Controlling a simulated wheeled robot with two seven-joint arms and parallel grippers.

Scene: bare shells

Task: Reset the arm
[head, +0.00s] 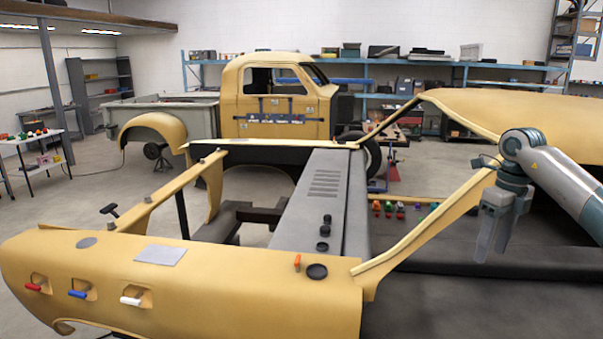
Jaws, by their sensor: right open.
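My right arm (566,185) comes in from the right edge. Its gripper (490,250) hangs with the fingers pointing down, open and empty. It is over the dark flat area inside the yellow body shell, just right of the slanted yellow pillar (425,232). It looks apart from the pillar, though the gap in depth is hard to judge. My left gripper is not in this view.
A yellow front panel (200,285) with red, blue and white handles fills the lower left. A grey central panel (318,200) runs back from it. A yellow roof (520,112) lies behind my arm. A yellow truck (275,100) and blue shelving (500,75) stand farther back.

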